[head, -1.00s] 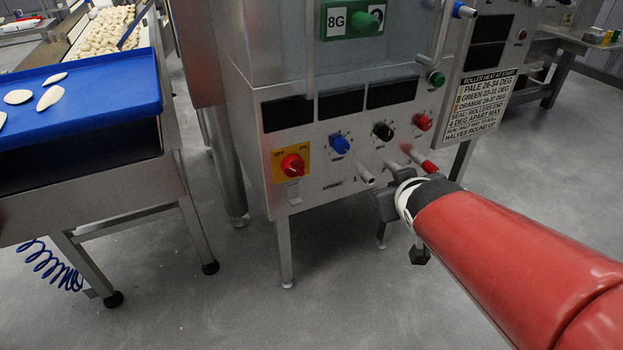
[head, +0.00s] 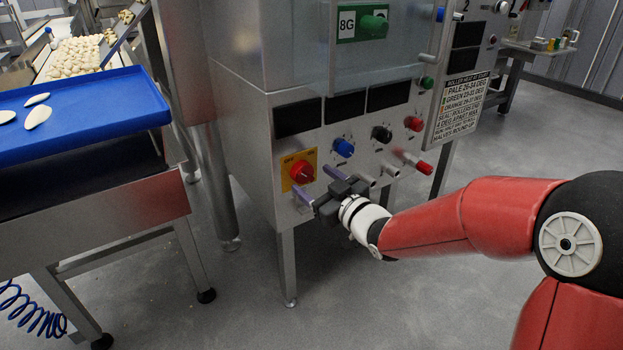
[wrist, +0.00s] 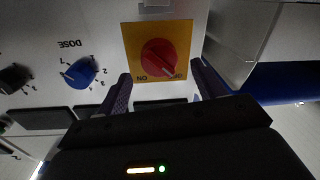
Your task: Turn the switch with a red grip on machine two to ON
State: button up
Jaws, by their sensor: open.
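A red rotary switch (head: 302,172) on a yellow plate sits at the lower left of the steel machine's front panel. In the wrist view, which is upside down, the red switch (wrist: 160,57) has a pale mark pointing towards the OFF label, away from ON. My gripper (head: 318,183) is open and empty just in front of the panel, slightly below and right of the switch. In the wrist view its fingers (wrist: 162,86) stand apart on either side of the yellow plate's lower edge, not visibly touching the switch.
A blue DOSE knob (head: 344,148), a black knob (head: 381,134) and another red knob (head: 414,123) sit to the right. Short metal pegs and a red-tipped lever (head: 424,168) stick out below them. A blue tray (head: 90,125) with dough pieces stands left.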

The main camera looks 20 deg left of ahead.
aim_at(304, 174)
jog(key=shift+x, duration=1.4)
jog(key=c, duration=1)
